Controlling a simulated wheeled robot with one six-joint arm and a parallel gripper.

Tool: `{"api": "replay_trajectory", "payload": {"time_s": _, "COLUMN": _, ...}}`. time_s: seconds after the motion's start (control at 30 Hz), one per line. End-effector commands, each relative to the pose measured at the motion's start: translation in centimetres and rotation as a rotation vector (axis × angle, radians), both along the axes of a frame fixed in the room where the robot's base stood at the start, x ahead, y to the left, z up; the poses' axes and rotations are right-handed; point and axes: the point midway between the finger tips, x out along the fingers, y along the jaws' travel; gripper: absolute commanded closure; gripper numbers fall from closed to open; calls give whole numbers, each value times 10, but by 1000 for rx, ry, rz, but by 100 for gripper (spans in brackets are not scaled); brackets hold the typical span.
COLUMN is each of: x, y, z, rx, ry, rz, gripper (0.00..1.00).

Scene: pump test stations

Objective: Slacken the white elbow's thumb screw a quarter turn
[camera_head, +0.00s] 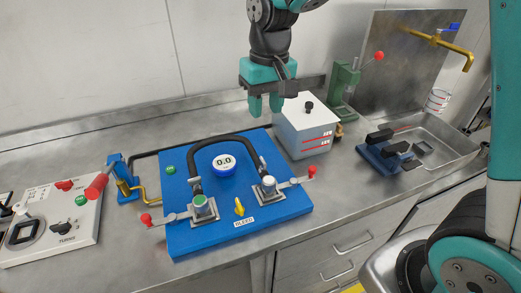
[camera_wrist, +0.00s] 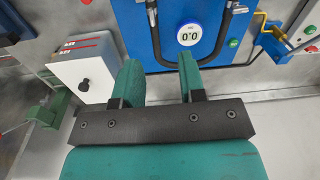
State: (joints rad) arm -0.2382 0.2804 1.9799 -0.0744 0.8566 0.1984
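A blue board (camera_head: 225,237) carries two hose-end fittings. The right fitting (camera_head: 268,186) has a pale top and a lever with a red knob; the left fitting (camera_head: 202,207) has a green top and a similar lever. A black hose (camera_head: 222,140) arches between them. The pale fitting may be the white elbow, but I cannot make out its thumb screw. My gripper (camera_head: 265,108) hangs behind the board's back right, beside a white box, apart from the fittings. In the wrist view my gripper (camera_wrist: 160,66) is open with nothing between its teal fingers.
A round gauge (camera_head: 223,163) reads 0.0; a yellow bleed valve (camera_head: 239,206) sits at the board's front. The white box (camera_head: 305,128) stands right of the board, a green press (camera_head: 343,82) behind it. A steel tray (camera_head: 440,150) lies right, a switch panel (camera_head: 55,220) left.

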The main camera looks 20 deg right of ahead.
Motion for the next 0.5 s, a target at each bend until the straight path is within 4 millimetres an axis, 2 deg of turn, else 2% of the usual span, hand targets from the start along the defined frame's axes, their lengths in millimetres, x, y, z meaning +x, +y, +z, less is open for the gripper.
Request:
{"api": "replay_trajectory", "payload": {"time_s": 0.03, "x": 14, "y": -3, "z": -1, "rx": -20, "ry": 9, "rz": -35, "gripper": 63}}
{"api": "replay_trajectory", "payload": {"time_s": 0.17, "x": 31, "y": -8, "z": -10, "rx": -49, "ry": 15, "rz": -91, "gripper": 63}}
{"api": "replay_trajectory", "payload": {"time_s": 0.37, "x": 33, "y": -9, "z": -34, "rx": -55, "ry": 19, "rz": -99, "gripper": 63}}
{"api": "replay_trajectory", "payload": {"time_s": 0.5, "x": 32, "y": -9, "z": -65, "rx": -55, "ry": 21, "rz": -98, "gripper": 63}}
